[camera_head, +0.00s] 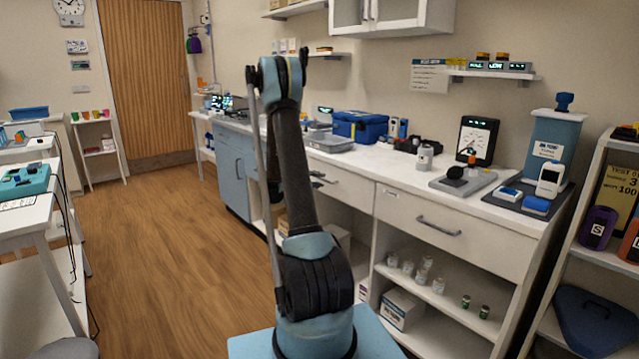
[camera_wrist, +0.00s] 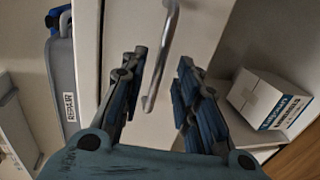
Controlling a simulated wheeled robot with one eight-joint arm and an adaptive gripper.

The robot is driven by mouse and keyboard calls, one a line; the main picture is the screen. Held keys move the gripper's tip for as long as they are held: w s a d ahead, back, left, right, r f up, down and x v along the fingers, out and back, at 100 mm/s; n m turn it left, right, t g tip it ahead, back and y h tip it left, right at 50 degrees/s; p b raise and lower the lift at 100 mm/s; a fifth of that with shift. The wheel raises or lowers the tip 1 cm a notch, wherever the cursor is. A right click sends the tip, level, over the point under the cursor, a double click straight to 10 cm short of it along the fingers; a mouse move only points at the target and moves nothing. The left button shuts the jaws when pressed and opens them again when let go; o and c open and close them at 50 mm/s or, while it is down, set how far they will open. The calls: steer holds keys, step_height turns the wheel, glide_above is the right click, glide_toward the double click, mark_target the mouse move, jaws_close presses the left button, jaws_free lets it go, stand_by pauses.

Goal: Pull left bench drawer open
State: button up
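The left bench drawer (camera_head: 346,189) has a cream front and looks shut, in line with the right drawer beside it. Its bar handle (camera_head: 319,177) shows partly beside my arm in the head view. In the wrist view the grey handle (camera_wrist: 151,92) runs lengthwise between the two fingers of my gripper (camera_wrist: 160,62), across the pale drawer front (camera_wrist: 118,22). The fingers are apart, with gaps on both sides of the handle, and hold nothing. In the head view my arm hides the gripper.
The right drawer (camera_head: 453,228) has its own handle. Open shelves below hold jars and a white box (camera_head: 402,309). A blue case (camera_head: 358,126) stands on the worktop (camera_head: 385,160). The wooden floor (camera_head: 180,250) is clear to the left.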

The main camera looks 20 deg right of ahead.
steer(key=shift+x, duration=1.1)
jaws_close()
